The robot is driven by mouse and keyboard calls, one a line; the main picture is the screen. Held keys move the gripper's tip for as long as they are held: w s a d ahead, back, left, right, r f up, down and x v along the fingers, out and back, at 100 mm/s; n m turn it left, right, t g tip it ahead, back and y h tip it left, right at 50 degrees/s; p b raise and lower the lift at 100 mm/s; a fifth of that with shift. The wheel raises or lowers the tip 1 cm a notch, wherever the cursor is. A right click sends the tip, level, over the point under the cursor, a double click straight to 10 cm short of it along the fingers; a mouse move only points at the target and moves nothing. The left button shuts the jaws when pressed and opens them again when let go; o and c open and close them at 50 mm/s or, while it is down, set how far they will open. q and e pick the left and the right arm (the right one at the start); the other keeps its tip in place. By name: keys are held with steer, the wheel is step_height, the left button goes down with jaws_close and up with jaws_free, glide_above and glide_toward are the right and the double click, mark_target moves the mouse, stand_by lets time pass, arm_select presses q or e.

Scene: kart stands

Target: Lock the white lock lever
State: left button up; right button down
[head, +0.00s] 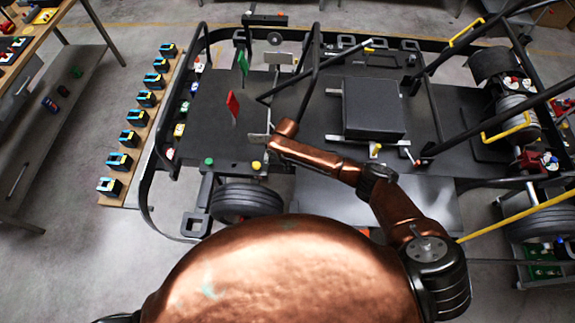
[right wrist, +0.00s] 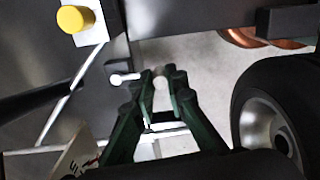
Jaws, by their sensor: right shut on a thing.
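In the right wrist view, the white lock lever (right wrist: 125,78) shows as a short white bar with a round end, just left of the fingertips. My right gripper (right wrist: 157,86) has its dark green fingers closed around a pale part that looks like this lever. The part of the lever between the fingers is mostly hidden. In the head view my copper right arm reaches over the near side of the kart. It hides the right gripper's fingertips and the lever there. My left gripper is not in view.
A kart tyre (right wrist: 275,115) stands close to the right of my fingers. A yellow knob (right wrist: 75,18) on a white plate is at upper left. In the head view the kart frame (head: 150,190) surrounds a dark seat block (head: 372,108). Red (head: 233,107) and green (head: 243,62) flags stand up.

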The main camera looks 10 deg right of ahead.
steer(key=shift+a, duration=0.1)
steer(key=c, duration=1.9)
jaws_free()
steer(key=shift+c, duration=0.2)
step_height(320, 180, up, 12)
